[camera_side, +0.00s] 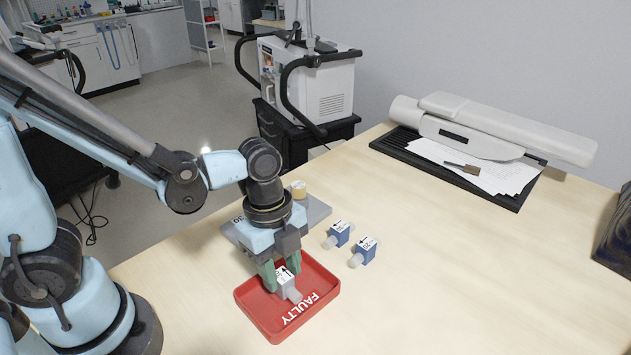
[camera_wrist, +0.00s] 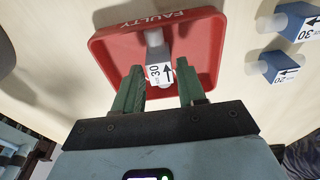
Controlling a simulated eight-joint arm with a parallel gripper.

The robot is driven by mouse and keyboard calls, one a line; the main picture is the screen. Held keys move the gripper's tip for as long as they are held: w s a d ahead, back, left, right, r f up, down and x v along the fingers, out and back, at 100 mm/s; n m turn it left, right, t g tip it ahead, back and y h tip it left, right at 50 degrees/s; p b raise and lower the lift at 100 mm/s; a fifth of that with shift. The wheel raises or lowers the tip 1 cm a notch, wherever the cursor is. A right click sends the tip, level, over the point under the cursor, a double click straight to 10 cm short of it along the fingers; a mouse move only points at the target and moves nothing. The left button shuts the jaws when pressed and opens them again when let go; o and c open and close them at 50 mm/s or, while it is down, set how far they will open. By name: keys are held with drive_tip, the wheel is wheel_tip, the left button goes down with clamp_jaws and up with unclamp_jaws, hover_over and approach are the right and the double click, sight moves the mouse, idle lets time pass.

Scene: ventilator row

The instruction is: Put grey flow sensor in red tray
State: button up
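The grey flow sensor (camera_side: 284,284) has a white label with an arrow and a pale round end. It is within the red tray (camera_side: 248,300), marked FAULTY, and appears to lie on its floor. It also shows in the wrist view (camera_wrist: 159,73), over the tray (camera_wrist: 208,40). My gripper (camera_side: 282,272) points down over the tray, its green fingers on either side of the sensor. In the wrist view the fingers (camera_wrist: 161,84) stand apart, with a gap between each finger and the sensor. The fingers partly hide the sensor in the side view.
Two blue flow sensors (camera_side: 338,234) (camera_side: 364,251) lie on the table right of the tray. A grey plate (camera_side: 318,209) with a brass-coloured cylinder (camera_side: 298,189) is behind my gripper.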

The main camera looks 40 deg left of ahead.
drive_tip(key=shift+o, duration=1)
wheel_tip(320, 180, up, 13)
drive_tip(key=a, duration=0.2)
drive_tip(key=a+f+n+t, duration=0.1)
drive_tip(key=a+n+t, duration=0.1)
drive_tip(key=n, duration=0.3)
drive_tip(key=w+a+f+n+t, duration=0.1)
drive_tip(key=a+n+t, duration=0.1)
drive_tip(key=n, duration=0.3)
drive_tip(key=w+a+f+n+t+y, duration=0.1)
drive_tip(key=a+n+t, duration=0.1)
drive_tip(key=n, duration=0.4)
drive_tip(key=shift+w+a, duration=0.15)
drive_tip(key=shift+a, duration=0.5)
drive_tip(key=shift+w+a+n+t, duration=0.1)
drive_tip(key=shift+a+n+t, duration=0.2)
drive_tip(key=shift+n, duration=0.3)
drive_tip(key=shift+w+a+n+t, duration=0.1)
drive_tip(key=shift+a+n+t, duration=0.15)
drive_tip(key=shift+n, duration=0.35)
